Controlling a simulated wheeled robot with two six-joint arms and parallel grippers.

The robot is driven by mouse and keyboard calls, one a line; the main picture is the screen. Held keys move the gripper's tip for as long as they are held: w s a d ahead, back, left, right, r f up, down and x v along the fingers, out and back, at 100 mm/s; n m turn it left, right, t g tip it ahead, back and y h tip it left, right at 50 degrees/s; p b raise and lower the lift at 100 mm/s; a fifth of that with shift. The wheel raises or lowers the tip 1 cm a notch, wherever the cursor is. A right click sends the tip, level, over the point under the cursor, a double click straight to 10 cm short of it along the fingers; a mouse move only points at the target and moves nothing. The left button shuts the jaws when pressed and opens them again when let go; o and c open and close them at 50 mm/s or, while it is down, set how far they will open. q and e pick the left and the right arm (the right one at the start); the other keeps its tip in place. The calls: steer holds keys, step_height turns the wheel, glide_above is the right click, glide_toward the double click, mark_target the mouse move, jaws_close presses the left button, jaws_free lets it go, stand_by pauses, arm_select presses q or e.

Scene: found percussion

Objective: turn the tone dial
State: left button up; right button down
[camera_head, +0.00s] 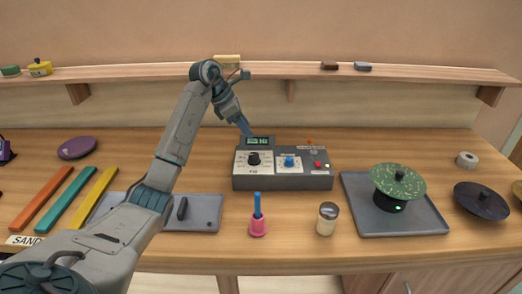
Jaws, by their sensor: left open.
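A grey control box (283,183) stands on the table in the middle. On its face are a black dial (253,158) on a white panel at the left and a blue dial (289,162) on another white panel. The labels are too small to tell for sure which one is the tone dial. My left gripper (246,130) points down at the box's upper left, by the small green display (258,142) and above the black dial. It is open and appears empty; whether it touches the box cannot be told. My right gripper is out of view.
A pink cup with a blue handle (258,226) and a small jar (327,219) stand before the box. A grey tray (413,224) with a speckled green disc (398,181) is at the right. Coloured bars (68,200) and a grey plate (204,213) lie left. A shelf (290,71) runs behind.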

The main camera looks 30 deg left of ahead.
mark_target(254, 154)
arm_select(q)
steer(key=shift+n+g+y, duration=0.3)
steer(key=shift+g+y, duration=0.3)
steer(key=shift+y, duration=0.1)
steer(key=p+x, duration=0.1)
steer(key=x, duration=0.2)
steer(key=a+p+x, duration=0.1)
steer(key=x, duration=0.3)
steer(key=s+p+x, duration=0.1)
steer(key=x, duration=0.2)
steer(key=shift+a+f, duration=0.15)
steer(key=shift+f, duration=0.6)
steer(key=shift+c, duration=0.2)
steer(key=c, duration=0.9)
steer(key=shift+w, duration=0.1)
